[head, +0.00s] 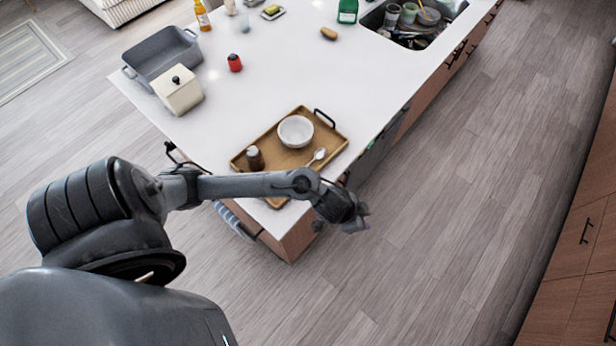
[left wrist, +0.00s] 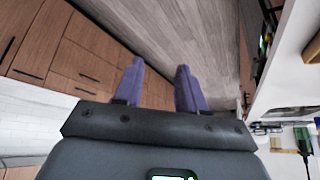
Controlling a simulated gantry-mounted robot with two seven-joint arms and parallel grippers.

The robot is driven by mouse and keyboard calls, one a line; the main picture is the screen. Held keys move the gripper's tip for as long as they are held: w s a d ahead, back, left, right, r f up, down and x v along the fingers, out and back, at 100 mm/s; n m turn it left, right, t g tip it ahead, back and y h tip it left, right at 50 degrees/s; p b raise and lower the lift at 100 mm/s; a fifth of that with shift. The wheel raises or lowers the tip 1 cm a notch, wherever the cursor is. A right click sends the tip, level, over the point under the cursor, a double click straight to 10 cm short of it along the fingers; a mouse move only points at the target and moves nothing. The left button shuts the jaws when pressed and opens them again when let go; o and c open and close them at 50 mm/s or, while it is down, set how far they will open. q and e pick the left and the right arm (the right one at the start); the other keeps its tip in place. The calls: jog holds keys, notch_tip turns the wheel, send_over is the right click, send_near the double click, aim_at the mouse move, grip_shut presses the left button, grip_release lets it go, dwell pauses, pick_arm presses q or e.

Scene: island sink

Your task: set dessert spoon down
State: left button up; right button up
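A metal dessert spoon (head: 318,156) lies on the right part of a wooden tray (head: 330,139) with dark handles, at the near end of the white island counter. A white bowl (head: 296,131) and a small dark jar (head: 255,158) stand on the same tray. My left gripper (head: 360,215) is past the counter's near right edge, over the floor and apart from the spoon. In the left wrist view its two purple fingers (left wrist: 160,88) are spread with nothing between them. My right gripper shows in neither view.
A grey roasting pan (head: 162,55), a cream canister (head: 179,92) and a red timer-like object (head: 234,62) stand on the left of the counter (head: 290,75). A sink (head: 410,38) with dishes is at the back right. The counter's middle is clear.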

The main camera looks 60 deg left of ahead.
pick_arm(q)
jog(key=s+a+r+n+g+y, duration=0.1)
jog(key=s+a+r, duration=0.1)
jog(key=s, duration=0.5)
jog(key=s+a+r+n+g, duration=0.1)
jog(key=s+r, duration=0.4)
jog(key=s, duration=0.3)
jog(key=shift+s+a+y, duration=0.15)
jog(key=shift+a+y, duration=0.25)
notch_tip(320, 180, up, 7)
jog(key=p, duration=0.7)
